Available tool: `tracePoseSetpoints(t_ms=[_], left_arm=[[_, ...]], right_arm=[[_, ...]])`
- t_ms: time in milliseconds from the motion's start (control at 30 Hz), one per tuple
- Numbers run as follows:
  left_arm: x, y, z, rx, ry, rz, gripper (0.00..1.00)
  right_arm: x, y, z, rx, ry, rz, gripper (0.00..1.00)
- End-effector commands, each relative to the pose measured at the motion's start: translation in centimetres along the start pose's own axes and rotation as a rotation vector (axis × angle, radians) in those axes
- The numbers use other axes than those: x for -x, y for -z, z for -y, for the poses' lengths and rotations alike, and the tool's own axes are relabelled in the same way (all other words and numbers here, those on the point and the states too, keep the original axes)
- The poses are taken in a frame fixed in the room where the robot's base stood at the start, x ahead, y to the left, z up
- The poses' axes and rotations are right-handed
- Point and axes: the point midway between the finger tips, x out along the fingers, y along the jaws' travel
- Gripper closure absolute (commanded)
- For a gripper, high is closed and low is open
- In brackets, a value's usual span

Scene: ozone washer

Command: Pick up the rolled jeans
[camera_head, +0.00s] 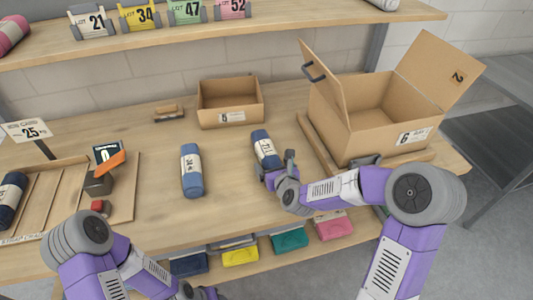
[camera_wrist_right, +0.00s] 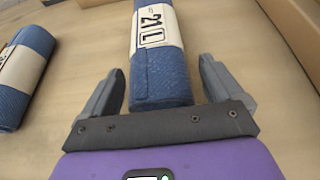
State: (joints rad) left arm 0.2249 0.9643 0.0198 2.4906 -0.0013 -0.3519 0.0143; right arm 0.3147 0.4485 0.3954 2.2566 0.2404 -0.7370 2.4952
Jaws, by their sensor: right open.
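Two rolled blue jeans with cream paper bands lie on the wooden table. One roll (camera_head: 266,147) lies right of centre, its band marked with dark print; it also shows in the right wrist view (camera_wrist_right: 160,70). The other roll (camera_head: 191,170) lies to its left and shows at the left edge of the wrist view (camera_wrist_right: 22,75). My right gripper (camera_head: 275,172) is at the near end of the right roll. In the wrist view its fingers (camera_wrist_right: 160,85) are open, one on each side of that roll's near end. My left arm is at the lower left; its gripper (camera_head: 200,292) is only partly visible.
A large open box marked 6 (camera_head: 362,145) stands right of the jeans. A small box marked 5 (camera_head: 230,103) and a brown brush-like block (camera_head: 168,113) lie behind. A slotted rack (camera_head: 60,190) with a dark roll is at left. Coloured folded items sit on a shelf below.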

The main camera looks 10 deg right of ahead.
Motion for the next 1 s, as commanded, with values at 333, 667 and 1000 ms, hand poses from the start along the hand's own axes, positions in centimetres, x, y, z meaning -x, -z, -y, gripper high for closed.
tracePoseSetpoints(t_ms=[333,667,1000], left_arm=[[0.0,0.0,0.0,0.0,0.0,0.0,0.57],[0.0,0.0,0.0,0.0,0.0,0.0,0.57],[1.3,-0.1,-0.5,0.0,0.0,0.0,0.57]], right_arm=[[0.0,0.0,0.0,0.0,0.0,0.0,0.51],[0.1,-0.1,0.0,0.001,0.0,0.004,0.77],[1.7,-4.3,-0.1,0.002,0.001,0.011,0.77]])
